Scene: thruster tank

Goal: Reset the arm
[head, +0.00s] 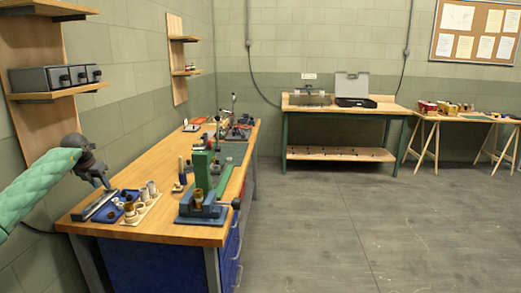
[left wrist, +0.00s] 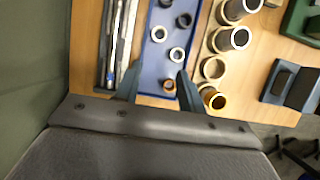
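My left arm, in a green sleeve, reaches in from the left of the head view. Its dark gripper (head: 103,184) points down over the near left end of the wooden workbench (head: 160,228). In the left wrist view the two fingers of my left gripper (left wrist: 158,88) stand apart with nothing between them, above the bench's near edge. A blue tray (left wrist: 153,62) with several small rings lies below, beside a tray of metal rods (left wrist: 118,45). My right gripper is not in view.
A wooden rack (head: 146,212) of several cylinders stands beside the blue tray. A blue vise (head: 203,207) and a green press (head: 202,170) stand to its right. A wall shelf (head: 60,93) with grey drawers is above my left arm. The floor (head: 350,230) is clear.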

